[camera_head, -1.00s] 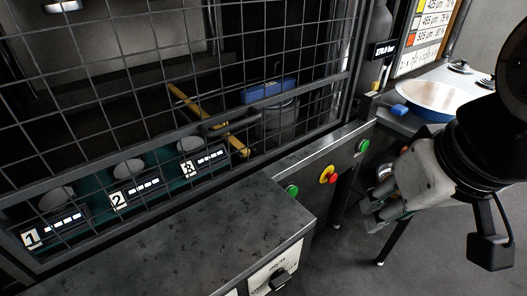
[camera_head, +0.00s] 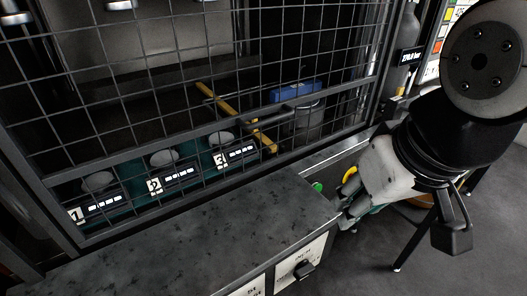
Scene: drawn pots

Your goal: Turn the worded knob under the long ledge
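The long grey ledge (camera_head: 190,240) runs along the front below the mesh cage. Part of another white worded plate (camera_head: 250,288) shows at the bottom edge. My gripper (camera_head: 346,215) is to the right of the ledge's end, near the green and yellow buttons, and apart from the knob. Its fingers are small and dark here, and I cannot tell how far apart they are. Nothing is clearly seen in it.
A green button (camera_head: 318,187) and a yellow-rimmed button (camera_head: 350,175) are on the panel beside my gripper. The mesh cage (camera_head: 200,60) rises behind the ledge. Inside are a blue-topped container (camera_head: 297,92) and numbered stations. The floor (camera_head: 365,270) in front is clear.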

